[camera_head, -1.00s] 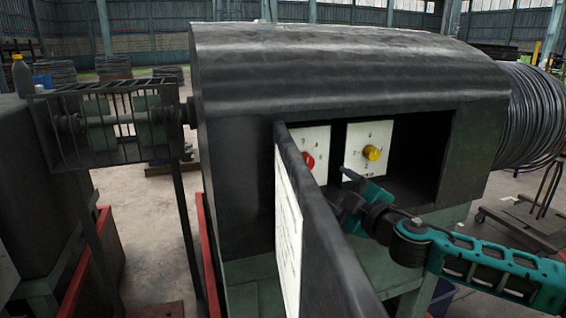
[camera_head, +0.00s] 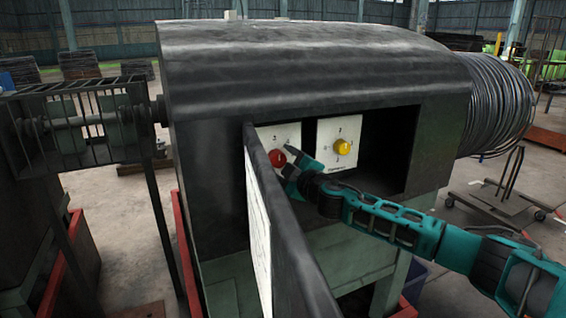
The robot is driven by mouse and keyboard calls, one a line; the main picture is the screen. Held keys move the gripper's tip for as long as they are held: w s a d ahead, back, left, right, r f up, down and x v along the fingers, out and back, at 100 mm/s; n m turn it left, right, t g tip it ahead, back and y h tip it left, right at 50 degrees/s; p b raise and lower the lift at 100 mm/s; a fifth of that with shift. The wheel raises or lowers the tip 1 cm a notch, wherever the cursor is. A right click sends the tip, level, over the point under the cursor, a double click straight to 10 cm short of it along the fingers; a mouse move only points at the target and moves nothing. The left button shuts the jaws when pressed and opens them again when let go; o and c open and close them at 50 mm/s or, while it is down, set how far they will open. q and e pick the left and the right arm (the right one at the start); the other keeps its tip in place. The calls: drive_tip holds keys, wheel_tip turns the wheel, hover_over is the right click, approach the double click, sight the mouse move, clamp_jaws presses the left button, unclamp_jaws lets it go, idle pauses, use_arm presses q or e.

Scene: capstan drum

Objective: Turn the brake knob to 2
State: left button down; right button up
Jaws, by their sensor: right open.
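A red knob (camera_head: 278,158) sits on a white dial plate (camera_head: 265,134) inside the open recess of the machine. A yellow knob (camera_head: 343,147) sits on a second white dial plate (camera_head: 327,128) to its right. The dial markings are too small to read with certainty, so I cannot tell which knob is the brake. My right gripper (camera_head: 288,162) is open, with its fingertips at the right side of the red knob. I cannot tell whether they touch it. My left gripper is not in view.
An open door (camera_head: 262,225) with a white sheet stands at the left of the recess, close to my right gripper. The dark drum housing (camera_head: 310,70) arches above. A coil of wire (camera_head: 495,105) is at the right. The recess is empty right of the yellow knob.

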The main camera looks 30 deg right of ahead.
drive_tip(key=shift+w, duration=0.3)
drive_tip(key=c, duration=1.1)
